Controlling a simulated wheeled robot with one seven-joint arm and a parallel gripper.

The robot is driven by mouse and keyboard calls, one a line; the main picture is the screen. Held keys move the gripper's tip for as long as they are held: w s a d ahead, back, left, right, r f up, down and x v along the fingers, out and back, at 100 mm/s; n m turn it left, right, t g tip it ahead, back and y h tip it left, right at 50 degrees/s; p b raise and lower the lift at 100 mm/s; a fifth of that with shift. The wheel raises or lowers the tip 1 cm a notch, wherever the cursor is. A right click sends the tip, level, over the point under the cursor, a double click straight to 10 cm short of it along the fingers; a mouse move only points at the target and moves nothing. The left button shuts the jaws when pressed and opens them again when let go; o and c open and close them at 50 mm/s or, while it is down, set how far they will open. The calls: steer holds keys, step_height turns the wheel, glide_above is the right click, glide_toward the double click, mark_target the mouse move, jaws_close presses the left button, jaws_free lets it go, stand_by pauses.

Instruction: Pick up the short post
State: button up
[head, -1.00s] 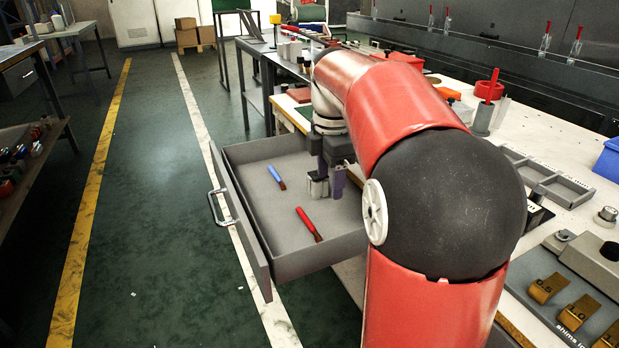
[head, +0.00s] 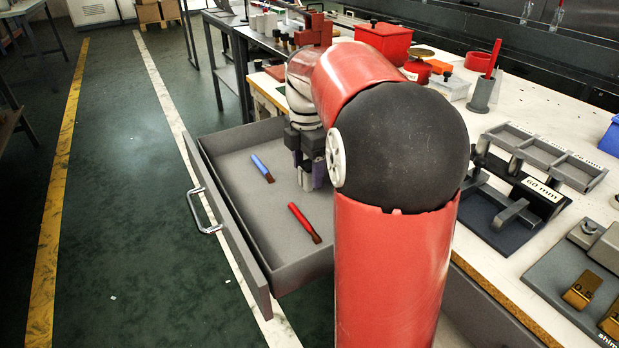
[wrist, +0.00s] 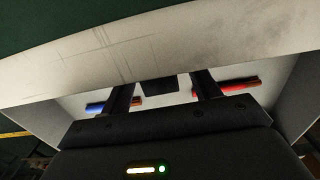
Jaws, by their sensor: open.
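My gripper (head: 311,180) hangs over the right side of the open grey drawer (head: 232,267), partly hidden by my arm in the head view. In the wrist view my gripper (wrist: 162,82) has its two dark fingers apart, pointing down into the drawer. A small dark block (wrist: 160,88) shows between the fingers; I cannot tell whether it is the short post, or whether the fingers touch it. No short post can be made out clearly in the head view.
A blue-handled tool (head: 262,167) and a red-handled tool (head: 304,222) lie in the drawer; its walls surround the gripper. The bench at right carries a red box (head: 383,42), a grey divided tray (head: 545,155) and a stand marked 60 mm (head: 541,190). Floor at left is clear.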

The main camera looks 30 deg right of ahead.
steer(key=shift+f, duration=0.75)
steer(key=c, duration=1.1)
